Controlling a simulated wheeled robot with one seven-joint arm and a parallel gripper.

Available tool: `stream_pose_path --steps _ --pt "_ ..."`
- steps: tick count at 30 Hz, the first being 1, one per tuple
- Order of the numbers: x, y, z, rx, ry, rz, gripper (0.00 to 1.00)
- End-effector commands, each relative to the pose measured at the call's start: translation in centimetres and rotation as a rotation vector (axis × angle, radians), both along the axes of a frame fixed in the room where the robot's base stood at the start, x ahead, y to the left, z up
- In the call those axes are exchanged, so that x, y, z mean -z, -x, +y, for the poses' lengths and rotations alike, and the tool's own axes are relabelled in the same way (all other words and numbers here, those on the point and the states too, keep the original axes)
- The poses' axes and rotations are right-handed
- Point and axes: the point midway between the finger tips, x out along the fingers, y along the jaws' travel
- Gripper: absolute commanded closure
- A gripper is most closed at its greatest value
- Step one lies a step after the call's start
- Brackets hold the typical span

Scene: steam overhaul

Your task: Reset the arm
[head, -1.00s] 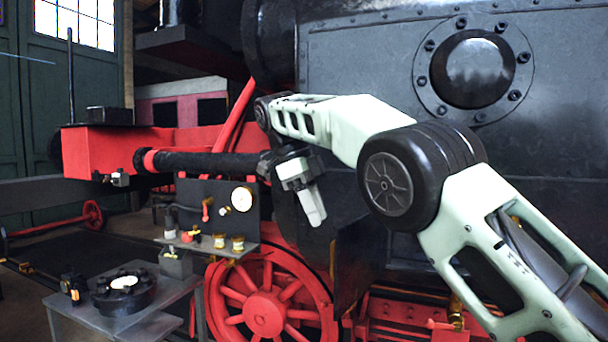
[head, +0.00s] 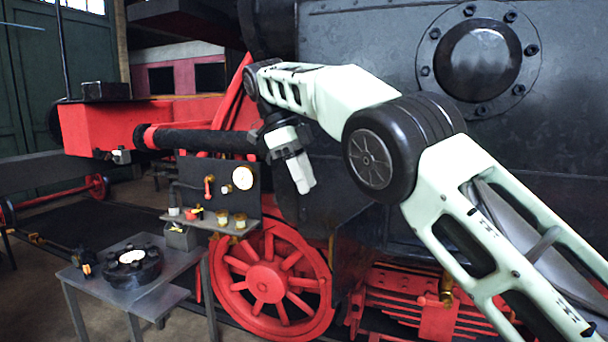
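My arm reaches in from the lower right of the head view and bends at a large black joint. My gripper (head: 306,188) hangs from the arm's far end, pointing down, in front of the dark locomotive side (head: 375,95). Its pale fingers appear close together, but the angle hides whether there is a gap between them. I see nothing held in it. It is to the right of the small gauge panel and above the red wheel (head: 268,278).
A gauge panel with a shelf (head: 205,222) holding small cups stands left of my gripper. A grey table (head: 195,270) bears a black bolted flange (head: 132,266). A red buffer beam (head: 100,130) is at the left. Open floor lies at the lower left.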

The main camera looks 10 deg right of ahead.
Motion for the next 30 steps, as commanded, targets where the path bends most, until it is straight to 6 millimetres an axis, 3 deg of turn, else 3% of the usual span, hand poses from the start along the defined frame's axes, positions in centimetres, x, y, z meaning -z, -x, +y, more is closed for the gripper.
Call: stream_pose_path --steps 4,7,14,17,23,30 --pt "0.4 0.1 0.0 -0.02 -0.011 0.008 0.67" --pt "2.0 0.5 -0.1 -0.11 -0.061 0.037 0.67" --pt "9.0 3.8 1.1 -0.598 -0.287 0.139 0.67" --pt "12.2 6.4 2.1 -0.845 -0.376 0.166 0.67" --pt "19.0 13.4 4.0 -1.354 -0.503 0.2 0.67" --pt "27.7 23.9 4.6 -1.97 -0.54 0.229 0.67"
